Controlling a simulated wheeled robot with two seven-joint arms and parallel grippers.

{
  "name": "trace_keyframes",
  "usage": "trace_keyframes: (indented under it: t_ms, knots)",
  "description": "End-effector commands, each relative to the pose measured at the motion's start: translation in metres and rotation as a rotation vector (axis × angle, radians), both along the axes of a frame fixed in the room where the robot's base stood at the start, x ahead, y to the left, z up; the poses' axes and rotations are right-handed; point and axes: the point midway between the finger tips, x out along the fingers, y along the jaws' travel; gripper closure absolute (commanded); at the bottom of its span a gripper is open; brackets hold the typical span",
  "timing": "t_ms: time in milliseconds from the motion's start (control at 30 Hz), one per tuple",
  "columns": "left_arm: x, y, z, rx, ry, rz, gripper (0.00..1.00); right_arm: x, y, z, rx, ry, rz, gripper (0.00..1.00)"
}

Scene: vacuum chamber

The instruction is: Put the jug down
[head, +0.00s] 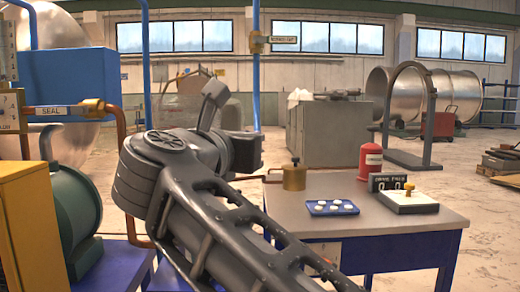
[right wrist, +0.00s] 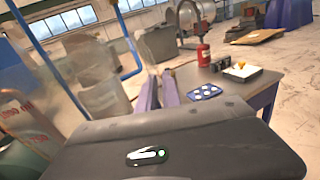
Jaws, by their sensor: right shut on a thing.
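My right arm reaches from the bottom right in the head view. Its gripper (head: 212,104) is raised left of the table, its jaws partly hidden by the wrist. A faint see-through shape (head: 183,108) beside the jaws looks like a clear jug, held in the air; its outline is hard to make out. My left gripper is in neither view.
The grey-topped table (head: 400,218) carries a brass can (head: 294,176), a blue tray (head: 331,208) with white discs, a red bottle (head: 371,161), a small dark display (head: 388,183) and a white-topped box (head: 408,202). Bare tabletop shows between them. A green motor (head: 75,215) stands at left.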

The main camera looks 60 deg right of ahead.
Motion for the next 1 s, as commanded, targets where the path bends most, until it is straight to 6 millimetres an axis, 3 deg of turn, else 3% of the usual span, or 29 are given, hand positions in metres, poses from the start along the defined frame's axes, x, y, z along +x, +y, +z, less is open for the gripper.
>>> trace_keyframes:
  t_ms: [367, 567, 767, 1000]
  knots:
    - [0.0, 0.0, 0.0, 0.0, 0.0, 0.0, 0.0, 0.084, 0.014, -0.021, 0.0, 0.002, 0.123, 1.0]
    - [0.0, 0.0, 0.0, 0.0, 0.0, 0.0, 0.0, 0.144, 0.029, -0.052, 0.001, 0.004, 0.242, 1.0]
    - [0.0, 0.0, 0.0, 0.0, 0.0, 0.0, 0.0, 0.219, 0.057, -0.113, 0.002, 0.008, 0.436, 1.0]
    - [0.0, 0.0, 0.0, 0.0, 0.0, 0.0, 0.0, 0.292, 0.104, -0.218, 0.007, 0.014, 0.708, 1.0]
